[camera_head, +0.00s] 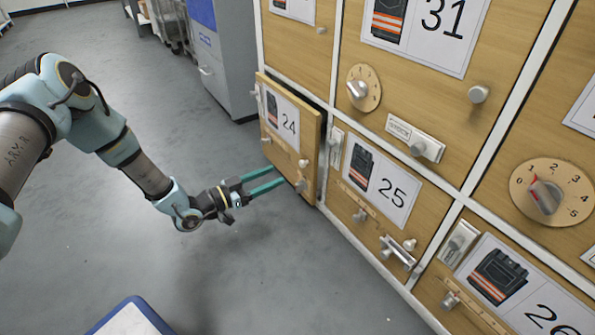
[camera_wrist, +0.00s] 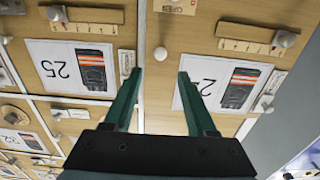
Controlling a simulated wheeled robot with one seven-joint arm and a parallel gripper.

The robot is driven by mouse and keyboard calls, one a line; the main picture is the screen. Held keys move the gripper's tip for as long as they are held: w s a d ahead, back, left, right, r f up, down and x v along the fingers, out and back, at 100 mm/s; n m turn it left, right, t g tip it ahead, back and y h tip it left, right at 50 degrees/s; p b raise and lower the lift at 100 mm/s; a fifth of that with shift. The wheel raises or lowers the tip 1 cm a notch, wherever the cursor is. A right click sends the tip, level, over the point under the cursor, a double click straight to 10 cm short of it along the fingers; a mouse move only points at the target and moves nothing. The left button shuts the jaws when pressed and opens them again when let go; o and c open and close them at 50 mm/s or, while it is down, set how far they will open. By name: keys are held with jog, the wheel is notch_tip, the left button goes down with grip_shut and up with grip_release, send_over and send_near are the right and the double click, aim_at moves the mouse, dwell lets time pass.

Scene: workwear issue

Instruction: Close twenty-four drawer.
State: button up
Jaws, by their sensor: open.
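Drawer 24 (camera_head: 286,128) is a wooden front with a white label showing the number and a dark striped garment. It stands out from the cabinet, with a dark gap behind its right edge. A pale round knob (camera_head: 300,186) sits at its lower right. My gripper (camera_head: 279,178) is open and empty in front of the drawer's lower part, fingers pointing at it. In the wrist view, turned upside down, the knob (camera_wrist: 160,53) shows between and beyond the two green fingertips (camera_wrist: 160,75). Whether a fingertip touches the front, I cannot tell.
Closed drawer 25 (camera_head: 345,215) is to the right, with drawer 26 (camera_head: 510,300) beyond and drawer 31 (camera_head: 440,60) above. Knobs, dials and latches stick out. A grey cabinet (camera_head: 222,60) stands behind. The floor left of the drawers is clear; a blue-edged box (camera_head: 130,318) is at the bottom.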

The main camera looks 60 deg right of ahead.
aim_at(301, 164)
jog(key=b+x, duration=0.3)
jog(key=x, duration=0.5)
jog(key=shift+d+f, duration=0.1)
jog(key=shift+d, duration=0.1)
jog(key=shift+s+d+b, duration=0.2)
jog(key=shift+d+b, duration=0.1)
jog(key=shift+d, duration=0.1)
grip_shut()
dwell(0.8)
